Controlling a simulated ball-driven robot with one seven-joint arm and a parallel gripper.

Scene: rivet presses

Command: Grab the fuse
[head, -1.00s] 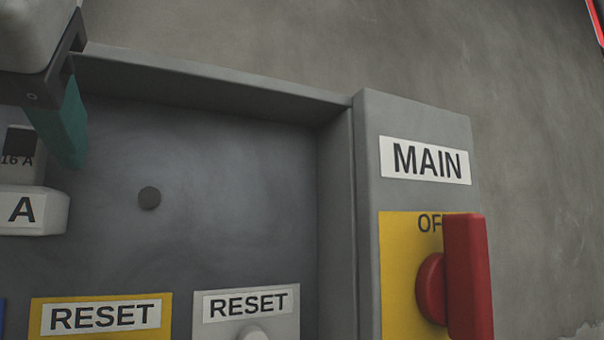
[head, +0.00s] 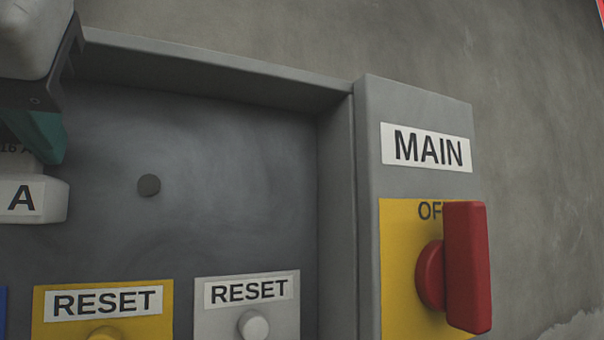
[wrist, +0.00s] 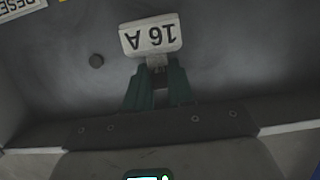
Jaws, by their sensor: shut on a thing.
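One green finger shows in the head view.
A grey cabinet wall (head: 335,220) and a MAIN box (head: 420,115) with a red handle (head: 466,265) at OFF stand to the right. Yellow (head: 160,325) and grey (head: 290,325) RESET panels lie below. A dark round spot (head: 149,185) marks the back panel.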

